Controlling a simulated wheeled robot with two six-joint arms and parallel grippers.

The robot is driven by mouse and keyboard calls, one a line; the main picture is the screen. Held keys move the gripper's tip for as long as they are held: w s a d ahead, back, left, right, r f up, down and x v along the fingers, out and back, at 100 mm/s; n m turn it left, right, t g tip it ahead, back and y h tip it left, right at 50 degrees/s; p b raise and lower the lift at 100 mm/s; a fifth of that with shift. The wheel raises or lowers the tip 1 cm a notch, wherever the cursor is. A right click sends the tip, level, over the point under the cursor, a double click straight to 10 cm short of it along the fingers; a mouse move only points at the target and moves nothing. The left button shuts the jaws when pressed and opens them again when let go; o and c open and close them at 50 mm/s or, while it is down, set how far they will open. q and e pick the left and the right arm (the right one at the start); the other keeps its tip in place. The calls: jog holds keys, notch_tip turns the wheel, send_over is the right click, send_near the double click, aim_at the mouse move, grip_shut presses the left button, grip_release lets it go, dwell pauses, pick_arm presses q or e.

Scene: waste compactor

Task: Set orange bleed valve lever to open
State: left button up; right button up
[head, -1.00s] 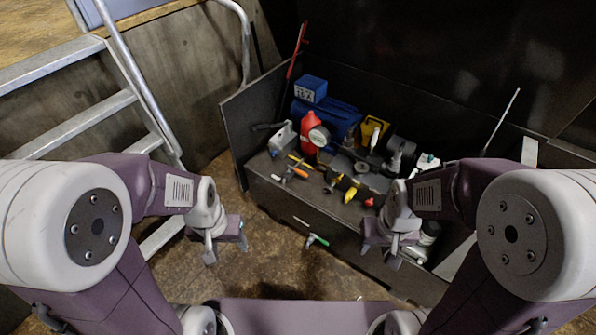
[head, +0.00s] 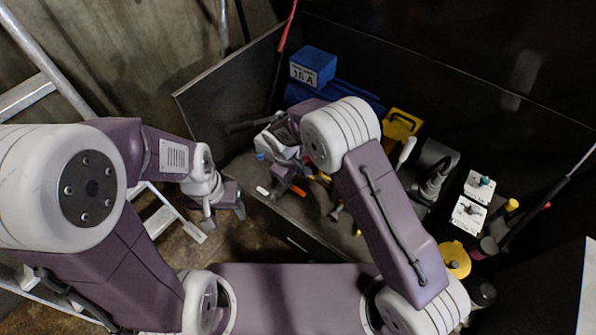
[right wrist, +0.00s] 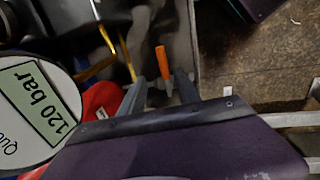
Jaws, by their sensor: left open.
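The orange lever (right wrist: 163,62) shows in the right wrist view between my right gripper's fingertips (right wrist: 161,82), with dark gaps on both sides of it. I cannot tell its depth relative to the fingers. In the head view the orange lever (head: 298,190) is partly visible beside my right gripper (head: 287,176), which is over the left part of the bench. The valve body is mostly hidden by my arm. My right gripper looks open. My left gripper (head: 224,213) is open and empty, left of the bench, above the floor.
A blue box (head: 312,68) stands at the back. A yellow object (head: 402,125) and white-topped boxes (head: 468,215) are further right. Open floor (head: 175,252) lies left.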

aim_at(298, 190)
pick_arm(q)
jog(key=shift+s+f+b, duration=0.3)
jog(key=shift+f+b, duration=0.2)
jog(key=shift+b, duration=0.1)
jog(key=shift+s+f+b, duration=0.3)
jog(key=shift+f+b, duration=0.2)
jog(key=shift+b, duration=0.05)
pick_arm(e)
jog(key=f, duration=0.5)
jog(key=d+f, duration=0.1)
jog(key=f, duration=0.2)
jog(key=shift+w+f, duration=0.1)
jog(key=shift+w, duration=0.05)
grip_shut()
